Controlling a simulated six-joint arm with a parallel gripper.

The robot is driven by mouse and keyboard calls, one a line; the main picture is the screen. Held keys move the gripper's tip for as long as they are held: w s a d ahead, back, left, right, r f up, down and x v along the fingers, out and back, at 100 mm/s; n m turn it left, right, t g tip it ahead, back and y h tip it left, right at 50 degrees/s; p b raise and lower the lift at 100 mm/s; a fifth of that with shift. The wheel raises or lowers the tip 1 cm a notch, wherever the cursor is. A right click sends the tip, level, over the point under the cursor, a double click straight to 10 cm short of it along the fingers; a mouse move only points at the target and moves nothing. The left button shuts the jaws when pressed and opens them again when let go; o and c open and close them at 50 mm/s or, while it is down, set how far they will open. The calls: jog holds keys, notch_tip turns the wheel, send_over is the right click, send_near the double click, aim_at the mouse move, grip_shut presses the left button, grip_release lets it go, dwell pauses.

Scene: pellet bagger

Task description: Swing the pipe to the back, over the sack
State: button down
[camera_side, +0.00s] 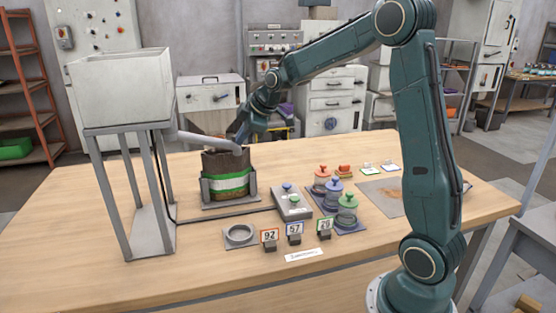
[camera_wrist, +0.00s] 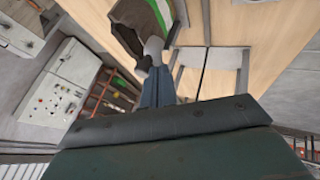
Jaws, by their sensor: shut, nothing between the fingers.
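The grey pipe (camera_side: 205,141) runs from the hopper (camera_side: 122,88) to the right, and its end lies over the open top of the sack. The pipe end also shows in the wrist view (camera_wrist: 153,47), just beyond my fingertips. The sack (camera_side: 228,184) is brown with a green and white band and stands upright in a grey holder (camera_side: 232,202); part of it shows in the wrist view (camera_wrist: 130,22). My gripper (camera_side: 238,138) is shut and empty, behind and right beside the pipe end. I cannot tell whether the fingers touch the pipe.
The hopper's stand (camera_side: 165,190) is left of the sack. The table's (camera_side: 70,235) front left is clear.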

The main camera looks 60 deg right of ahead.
jog(key=shift+w+d+n+y, duration=0.4)
jog(key=shift+w+d+n, duration=0.25)
jog(key=shift+w, duration=0.45)
jog(key=shift+w+d+n+y, duration=0.4)
jog(key=shift+w+d+n, duration=0.25)
jog(key=shift+w, duration=0.5)
jog(key=shift+w+d+n+y, duration=0.45)
jog(key=shift+w+d, duration=0.35)
jog(key=shift+w, duration=0.3)
jog(key=shift+s, duration=0.15)
jog(key=s+r, duration=0.8)
jog(key=s, duration=0.1)
jog(key=shift+s+d, duration=0.15)
jog(key=shift+d, duration=0.1)
